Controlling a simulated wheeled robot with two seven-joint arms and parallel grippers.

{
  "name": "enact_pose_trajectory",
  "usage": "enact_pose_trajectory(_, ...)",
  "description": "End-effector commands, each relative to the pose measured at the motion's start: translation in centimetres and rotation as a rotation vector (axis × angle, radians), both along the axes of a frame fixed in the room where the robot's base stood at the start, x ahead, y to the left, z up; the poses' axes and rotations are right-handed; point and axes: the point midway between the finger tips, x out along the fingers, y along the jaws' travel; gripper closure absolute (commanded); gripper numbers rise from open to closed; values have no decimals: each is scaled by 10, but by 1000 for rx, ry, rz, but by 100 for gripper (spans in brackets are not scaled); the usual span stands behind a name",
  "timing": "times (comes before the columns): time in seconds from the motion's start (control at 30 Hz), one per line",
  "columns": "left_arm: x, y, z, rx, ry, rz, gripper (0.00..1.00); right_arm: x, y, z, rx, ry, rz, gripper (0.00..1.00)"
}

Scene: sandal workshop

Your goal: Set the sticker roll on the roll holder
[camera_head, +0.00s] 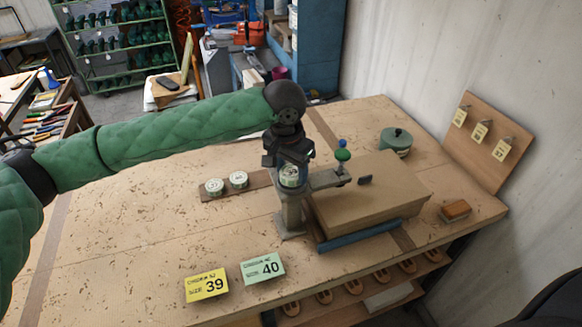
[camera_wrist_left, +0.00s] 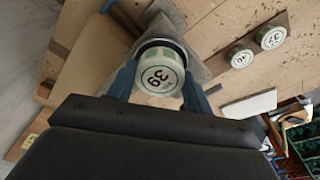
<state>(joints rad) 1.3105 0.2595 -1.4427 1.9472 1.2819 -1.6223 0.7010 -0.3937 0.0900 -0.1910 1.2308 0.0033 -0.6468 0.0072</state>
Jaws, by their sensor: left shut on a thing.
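The sticker roll (camera_head: 290,178) is a pale green and white roll, marked 39 in the left wrist view (camera_wrist_left: 160,76). My left gripper (camera_head: 289,168) is shut on it, with blue fingers on both sides. The roll is over a grey stand (camera_head: 290,217) on the table, which appears to be the roll holder. The stand has a post and a side arm reaching right. In the left wrist view, grey parts of the stand show directly behind the roll. I cannot tell whether the roll touches the stand. My right gripper is not in view.
Two more rolls (camera_head: 214,187) (camera_head: 238,179) sit on a wooden strip to the left. A cardboard-brown box (camera_head: 375,190) is close on the right. Cards marked 39 (camera_head: 206,285) and 40 (camera_head: 262,268) lie at the front. A tag board (camera_head: 485,140) stands at right.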

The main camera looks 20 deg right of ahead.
Motion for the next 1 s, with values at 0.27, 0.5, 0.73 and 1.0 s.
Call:
enact_pose_trajectory(0.27,0,0,-5,0,0,0,72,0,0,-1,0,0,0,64)
enact_pose_trajectory(0.5,0,0,-8,0,0,0,72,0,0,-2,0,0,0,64)
enact_pose_trajectory(0.73,0,0,-8,1,-1,0,40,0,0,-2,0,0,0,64)
enact_pose_trajectory(1.0,0,0,-3,0,0,0,40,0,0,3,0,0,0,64)
